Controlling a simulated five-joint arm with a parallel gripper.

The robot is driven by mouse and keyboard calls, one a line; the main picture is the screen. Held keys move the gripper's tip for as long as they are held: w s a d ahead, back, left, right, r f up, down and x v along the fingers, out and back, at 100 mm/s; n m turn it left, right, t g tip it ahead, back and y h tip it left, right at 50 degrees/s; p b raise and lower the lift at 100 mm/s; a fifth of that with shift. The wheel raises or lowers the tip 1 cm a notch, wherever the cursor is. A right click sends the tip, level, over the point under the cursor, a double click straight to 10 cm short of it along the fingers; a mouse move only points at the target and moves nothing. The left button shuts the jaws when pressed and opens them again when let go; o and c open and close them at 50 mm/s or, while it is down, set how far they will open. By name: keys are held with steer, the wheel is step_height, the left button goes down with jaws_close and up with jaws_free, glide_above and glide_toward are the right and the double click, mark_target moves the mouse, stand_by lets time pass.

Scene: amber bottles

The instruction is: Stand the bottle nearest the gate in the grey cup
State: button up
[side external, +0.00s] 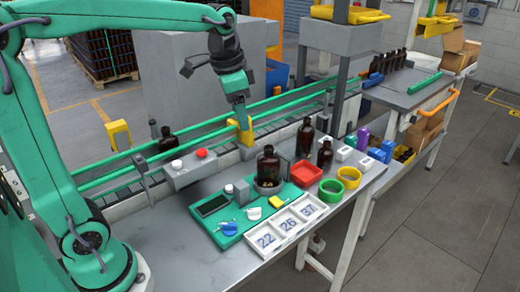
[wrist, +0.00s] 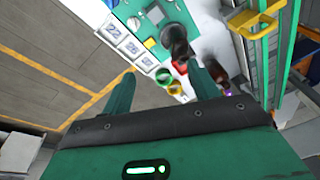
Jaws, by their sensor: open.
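A dark amber bottle (side external: 268,165) stands upright in the grey cup (side external: 270,188) on the green tray; it also shows in the wrist view (wrist: 179,42). A tall amber bottle (side external: 305,138) and a smaller one (side external: 325,154) stand upright behind and to its right. Another bottle (side external: 166,140) stands at the conveyor on the left. A yellow gate-like bracket (side external: 241,132) straddles the conveyor rail. My gripper (side external: 242,122) is above the conveyor, behind and above the tray, overlapping the bracket in the picture. In the wrist view its fingers (wrist: 163,88) are apart with nothing held.
The green tray (side external: 232,240) holds a dark flat device and small pieces. Bare bench lies front left.

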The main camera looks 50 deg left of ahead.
steer(key=s+f+n+t, duration=0.1)
steer(key=s+f+n, duration=0.1)
steer(key=s, duration=0.5)
steer(key=s+d+f+n+t, duration=0.1)
steer(key=s+f+n+t, duration=0.1)
steer(key=s, duration=0.6)
steer(key=shift+d+f+n, duration=0.25)
steer(key=shift+d+n, duration=0.05)
steer(key=shift+n, duration=0.2)
steer(key=shift+s, duration=0.1)
